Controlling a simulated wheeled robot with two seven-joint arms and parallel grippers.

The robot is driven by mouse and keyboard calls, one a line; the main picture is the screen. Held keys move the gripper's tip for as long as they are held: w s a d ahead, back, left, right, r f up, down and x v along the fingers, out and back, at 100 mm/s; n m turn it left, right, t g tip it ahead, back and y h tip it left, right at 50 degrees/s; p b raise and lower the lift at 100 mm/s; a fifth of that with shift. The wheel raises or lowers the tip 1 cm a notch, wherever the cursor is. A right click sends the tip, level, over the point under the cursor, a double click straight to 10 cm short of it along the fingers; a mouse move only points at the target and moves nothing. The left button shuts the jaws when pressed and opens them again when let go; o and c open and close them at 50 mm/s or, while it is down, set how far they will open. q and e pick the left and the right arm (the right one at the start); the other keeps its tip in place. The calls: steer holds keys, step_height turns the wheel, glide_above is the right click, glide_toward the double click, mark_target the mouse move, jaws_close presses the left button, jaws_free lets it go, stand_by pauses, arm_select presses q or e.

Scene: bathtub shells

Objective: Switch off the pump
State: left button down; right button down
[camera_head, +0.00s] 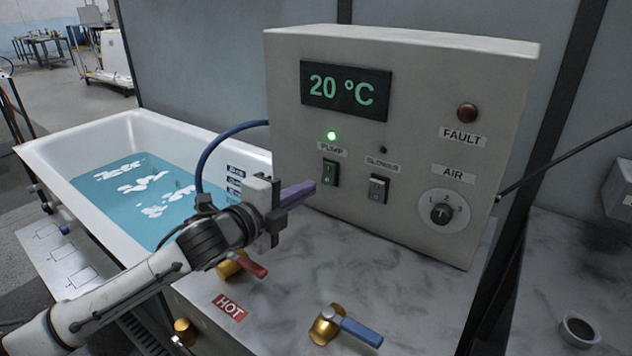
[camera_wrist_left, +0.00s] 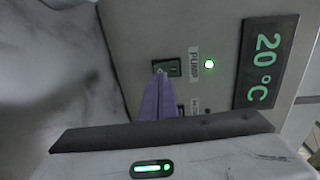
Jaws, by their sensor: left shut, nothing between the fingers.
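The control box (camera_head: 400,130) stands on the marble counter. Its PUMP switch (camera_head: 330,173) is a dark green rocker below the PUMP label, and the green lamp (camera_head: 331,135) above it is lit. My left gripper (camera_head: 311,187) is shut and empty, its purple fingers pointing at the box just left of the PUMP switch. In the left wrist view the fingertips (camera_wrist_left: 160,76) overlap the lower edge of the PUMP switch (camera_wrist_left: 168,67). I cannot tell whether they touch it. My right gripper is not in view.
The BLOWER switch (camera_head: 378,189) sits right of the PUMP switch, with the AIR knob (camera_head: 442,213) farther right. A red-handled tap (camera_head: 245,266) and a blue-handled tap (camera_head: 340,327) stand on the counter. The bathtub (camera_head: 70,145) holds blue water at left.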

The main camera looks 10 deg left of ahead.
mark_target(326, 177)
arm_select(q)
steer(key=shift+x, duration=2.15)
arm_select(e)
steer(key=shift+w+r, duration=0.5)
arm_select(q)
steer(key=shift+f, duration=0.2)
steer(key=b, duration=0.2)
steer(key=t+b, duration=0.1)
steer(key=b, duration=0.1)
steer(key=shift+w+d+f+h+b, duration=0.1)
steer(key=shift+w+f+h+b, duration=0.15)
steer(key=shift+f+h+b, duration=0.1)
steer(key=shift+t+b, duration=0.4)
steer(key=shift+b, duration=0.05)
steer(key=shift+r+b, duration=0.1)
steer(key=shift+b, duration=0.25)
steer(key=shift+r+p, duration=0.3)
steer(key=shift+p, duration=0.15)
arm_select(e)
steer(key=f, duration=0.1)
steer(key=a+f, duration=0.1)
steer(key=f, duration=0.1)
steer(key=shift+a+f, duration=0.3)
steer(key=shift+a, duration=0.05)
arm_select(q)
steer(key=shift+t, duration=0.3)
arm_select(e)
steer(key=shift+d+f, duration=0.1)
